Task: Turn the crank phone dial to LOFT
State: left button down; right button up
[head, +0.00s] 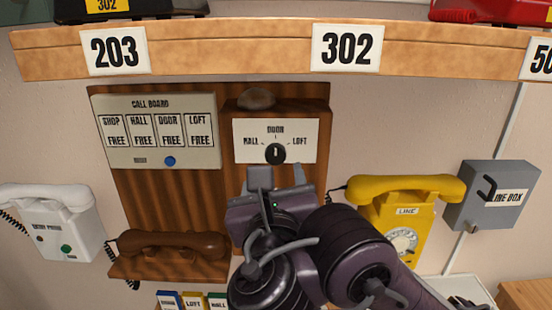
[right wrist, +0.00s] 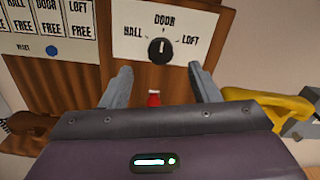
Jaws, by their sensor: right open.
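The crank phone dial is a round black knob (head: 275,153) on a white plate (head: 307,153) marked HALL, DOOR and LOFT. Its light pointer mark looks upright, toward DOOR, in the right wrist view, where the knob (right wrist: 160,51) also shows. The LOFT mark (right wrist: 189,39) is to its right. The plate is on a wooden wall phone (head: 235,104). My right gripper (head: 280,176) is open, just below the knob in the picture. Its fingers (right wrist: 160,70) are spread either side of the knob's line, with nothing between the tips. My left gripper is not in view.
A call board (head: 155,130) with a blue reset button is left of the dial. A brown handset (head: 172,244) lies below it. A yellow phone (head: 400,215) is close on the right, a white phone (head: 50,225) far left. A wooden shelf (head: 220,53) runs above.

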aim_at(275, 157)
jog(key=w, duration=0.6)
jog(key=shift+w, duration=0.3)
jog(key=shift+f+b, duration=0.1)
jog(key=shift+b, duration=0.2)
jog(key=c, duration=1)
